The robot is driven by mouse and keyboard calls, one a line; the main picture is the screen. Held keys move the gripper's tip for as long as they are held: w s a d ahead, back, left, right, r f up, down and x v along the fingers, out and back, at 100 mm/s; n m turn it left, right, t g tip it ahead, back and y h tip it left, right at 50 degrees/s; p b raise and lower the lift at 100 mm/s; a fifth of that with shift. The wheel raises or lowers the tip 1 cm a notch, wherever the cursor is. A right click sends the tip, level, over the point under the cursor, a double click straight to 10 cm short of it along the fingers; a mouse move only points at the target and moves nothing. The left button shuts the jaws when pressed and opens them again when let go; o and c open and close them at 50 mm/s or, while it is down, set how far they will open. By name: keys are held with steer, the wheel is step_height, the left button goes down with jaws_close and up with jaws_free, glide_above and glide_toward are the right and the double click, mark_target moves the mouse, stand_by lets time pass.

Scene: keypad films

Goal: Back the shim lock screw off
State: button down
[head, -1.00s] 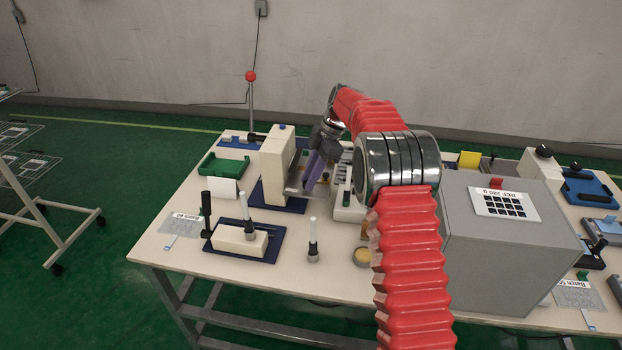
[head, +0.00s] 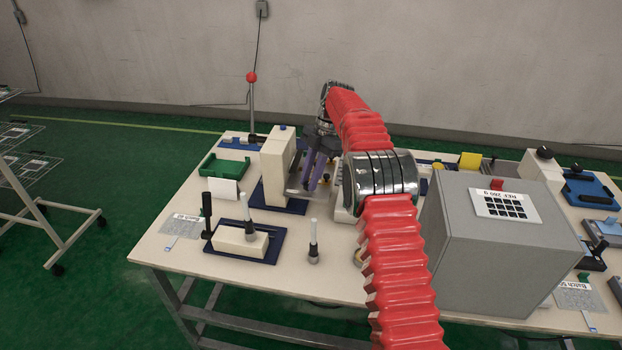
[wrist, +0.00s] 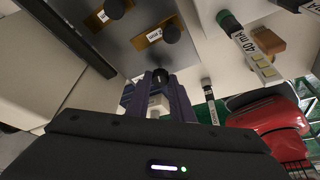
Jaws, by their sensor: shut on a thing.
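My gripper (head: 311,180) has purple fingers pointing down at the right side of the cream press-like block (head: 278,165) on a blue base. In the wrist view my gripper (wrist: 161,82) is shut on a small dark knob (wrist: 160,76), which looks like the lock screw's head. The fingers cover most of it, so its thread and seat are hidden. Two black knobs on brass-coloured pieces, one (wrist: 171,33) with a "2 mm" label, sit on the grey plate (wrist: 120,50) beyond the fingers. A pale part shows between the fingers.
A "40 mA" labelled piece (wrist: 262,50) with a green cap is right of the fingers in the wrist view. A large grey box (head: 490,245) stands right of my arm. A red-knobbed lever (head: 251,100) rises behind. A white-tipped post (head: 313,240) stands in front.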

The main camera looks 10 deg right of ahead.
steer(key=shift+s+f, duration=0.1)
steer(key=shift+f, duration=0.1)
steer(key=c, duration=1.5)
jaws_free()
steer(key=shift+r, duration=0.1)
steer(key=shift+c, duration=0.2)
steer(key=shift+r, duration=0.1)
steer(key=v, duration=0.7)
steer(key=shift+d+r, duration=0.1)
